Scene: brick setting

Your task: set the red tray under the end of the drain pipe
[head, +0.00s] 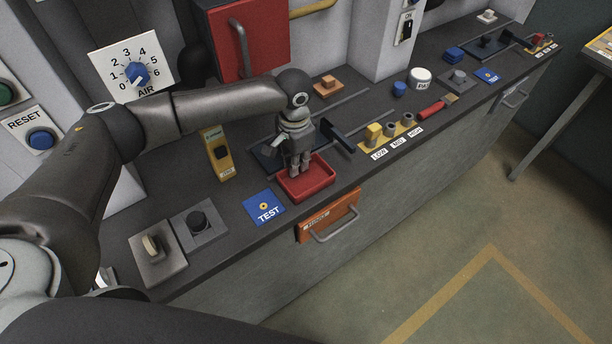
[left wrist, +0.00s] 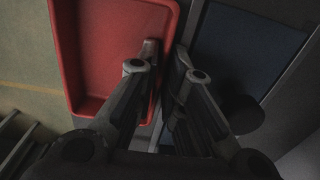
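The red tray (head: 318,184) is a shallow open box at the counter's front edge, above the orange drawer. My left gripper (head: 297,166) points down at its back side. In the left wrist view the tray (left wrist: 112,45) fills the upper left, and one finger of the left gripper (left wrist: 166,50) is inside it, the other outside. The fingers look closed on its wall. Whether the tray rests on the counter or hangs just above it I cannot tell. A yellow pipe (head: 312,8) shows at the top; I cannot tell whether it is the drain pipe. My right gripper is not in view.
A blue TEST plate (head: 265,207) lies left of the tray. A dark lever (head: 338,136) and a yellow block with knobs (head: 388,134) stand to its right. A yellow device (head: 217,152) stands behind left. The orange drawer (head: 328,217) has a protruding handle.

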